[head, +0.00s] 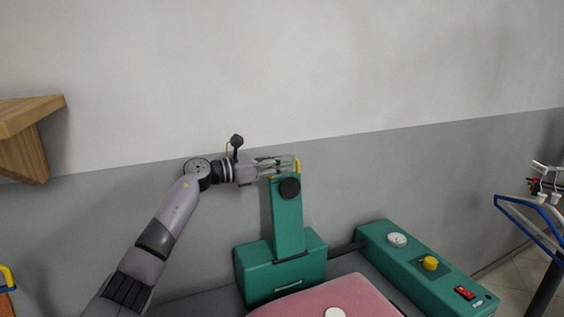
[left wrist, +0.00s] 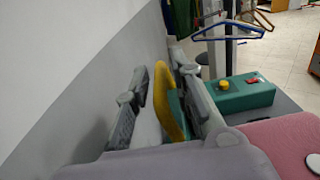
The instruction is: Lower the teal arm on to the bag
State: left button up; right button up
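The teal arm (head: 287,220) stands upright from its teal base block (head: 280,267) in the head view. A yellow handle (left wrist: 168,98) is at its top, and a dark round knob (head: 289,188) is just below. My left gripper (head: 292,164) is at the top of the arm, coming from the left. In the left wrist view its two fingers are apart with the yellow handle between them, and a gap shows on the left side. A pink padded item (head: 325,300), seemingly the bag, lies low in front of the base with a white disc on it. My right gripper is out of view.
A teal control box (head: 415,262) with a dial, yellow knob and red switch sits to the right. A wooden shelf (head: 28,125) is on the wall at left. A rack with blue hangers (head: 535,225) stands at far right. The wall is close behind.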

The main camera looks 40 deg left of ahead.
pick_arm(q)
grip_shut()
dwell(0.6)
jog(key=s+d+f+m+b, duration=0.1)
jog(key=s+d+m+b, duration=0.2)
jog(key=d, duration=0.4)
jog(key=s+d+f+m+b, duration=0.1)
jog(key=s+d+m+b, duration=0.3)
jog(key=d+b, duration=0.4)
jog(key=shift+s+d+f+b, duration=0.15)
jog(key=shift+s+d+b, duration=0.15)
jog(key=shift+s, duration=0.25)
jog(key=shift+o, duration=1.3)
grip_release()
